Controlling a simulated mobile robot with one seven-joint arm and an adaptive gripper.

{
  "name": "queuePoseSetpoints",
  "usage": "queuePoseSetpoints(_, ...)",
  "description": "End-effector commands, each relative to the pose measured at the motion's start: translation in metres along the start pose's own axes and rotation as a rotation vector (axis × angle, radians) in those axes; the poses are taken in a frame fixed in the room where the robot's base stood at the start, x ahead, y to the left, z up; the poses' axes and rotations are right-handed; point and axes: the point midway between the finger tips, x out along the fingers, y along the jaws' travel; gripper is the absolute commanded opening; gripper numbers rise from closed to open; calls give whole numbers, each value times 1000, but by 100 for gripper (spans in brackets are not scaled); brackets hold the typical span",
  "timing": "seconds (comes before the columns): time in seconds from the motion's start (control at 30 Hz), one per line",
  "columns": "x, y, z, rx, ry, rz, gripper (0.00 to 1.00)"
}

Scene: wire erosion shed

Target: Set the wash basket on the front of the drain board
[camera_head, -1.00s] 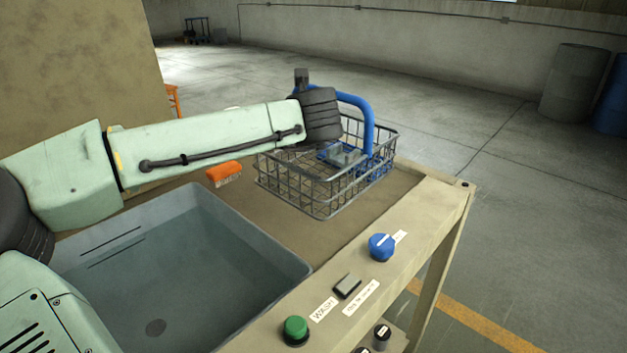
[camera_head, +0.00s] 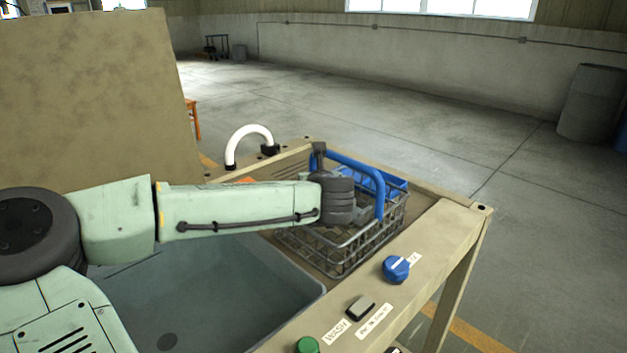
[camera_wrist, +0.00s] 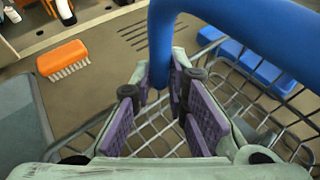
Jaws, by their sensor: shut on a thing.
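The wash basket (camera_head: 345,250) is a grey wire basket with a blue arched handle (camera_head: 345,165). It is at or just over the brown drain board (camera_head: 288,169), right of the sink and near the front rail; I cannot tell whether its base touches. In the wrist view, my gripper (camera_wrist: 162,85) is shut on the blue handle (camera_wrist: 163,45), with purple-padded fingers on both sides of it. The basket's wire mesh (camera_wrist: 155,130) shows below the fingers. In the head view my wrist hides the fingers and part of the basket.
The grey sink (camera_head: 235,305) lies left of the basket. An orange brush (camera_wrist: 62,57) lies on the board. A white arched tap (camera_head: 248,135) stands behind. The front rail carries a blue knob (camera_head: 396,269) and a green button (camera_head: 307,346). Blue blocks (camera_wrist: 235,50) show beyond the handle.

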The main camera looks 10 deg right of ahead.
Motion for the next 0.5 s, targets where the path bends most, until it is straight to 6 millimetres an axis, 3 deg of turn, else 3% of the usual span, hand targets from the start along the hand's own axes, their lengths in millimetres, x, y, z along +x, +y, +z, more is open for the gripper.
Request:
queuePoseSetpoints(0.3, 0, 0, -2, 1, 3, 0, 34)
queuePoseSetpoints(0.5, 0, 0, -1, 1, 3, 0, 34)
